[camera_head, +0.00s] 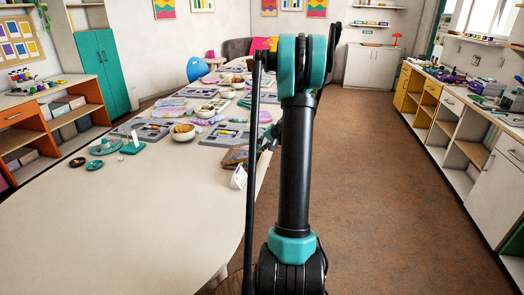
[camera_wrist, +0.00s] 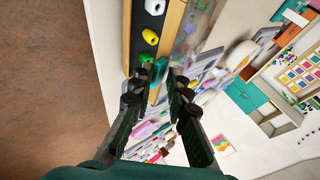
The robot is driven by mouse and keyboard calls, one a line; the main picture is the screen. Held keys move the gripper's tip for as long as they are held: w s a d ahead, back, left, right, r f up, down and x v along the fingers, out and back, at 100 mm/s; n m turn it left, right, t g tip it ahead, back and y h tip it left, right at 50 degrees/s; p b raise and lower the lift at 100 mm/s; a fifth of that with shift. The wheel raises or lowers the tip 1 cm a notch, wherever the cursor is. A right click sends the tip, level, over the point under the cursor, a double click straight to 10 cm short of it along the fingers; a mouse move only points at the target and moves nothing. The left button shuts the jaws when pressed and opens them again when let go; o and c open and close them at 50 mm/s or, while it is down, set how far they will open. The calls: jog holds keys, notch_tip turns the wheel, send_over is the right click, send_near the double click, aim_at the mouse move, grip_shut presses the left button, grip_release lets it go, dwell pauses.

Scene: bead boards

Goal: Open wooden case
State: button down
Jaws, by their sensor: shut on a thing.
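The wooden case (camera_head: 234,158) lies at the right edge of the long table, left of my arm, in the head view. In the wrist view, its wooden rim (camera_wrist: 171,35) runs beside a dark inside that holds white, yellow and green beads. A see-through panel, seemingly its lid, shows to the right of the rim. My gripper (camera_wrist: 162,80) is at the near end of the case, its fingers shut on the case. Exactly which part lies between the fingertips is hard to make out. In the head view my arm mostly hides the gripper.
Bead boards, a bowl of beads (camera_head: 183,132) and a teal round stand (camera_head: 106,146) are further left. The table's near part (camera_head: 120,225) is clear. Open floor (camera_head: 380,180) lies to the right.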

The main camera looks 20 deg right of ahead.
jog(key=shift+w+a+r+h, duration=0.1)
jog(key=shift+a+r+h, duration=0.15)
jog(key=shift+r, duration=0.2)
jog(key=shift+w+a+r+n+g+h, duration=0.1)
jog(key=shift+w+a+r+g+h, duration=0.15)
jog(key=shift+r, duration=0.25)
jog(key=shift+w+a+r+n+g+h, duration=0.1)
jog(key=shift+a+r+g+h, duration=0.2)
jog(key=shift+r, duration=0.25)
jog(key=shift+w+a+r+n+g+h, duration=0.1)
jog(key=shift+w+a+r+g+h, duration=0.15)
jog(key=shift+r, duration=0.25)
jog(key=shift+w+a+r+g+h, duration=0.35)
jog(key=shift+a+r+h, duration=0.1)
jog(key=shift+a+r, duration=0.2)
jog(key=shift+w+a+r+g+h, duration=0.3)
jog(key=shift+a+r+h, duration=0.1)
jog(key=shift+a+r, duration=0.2)
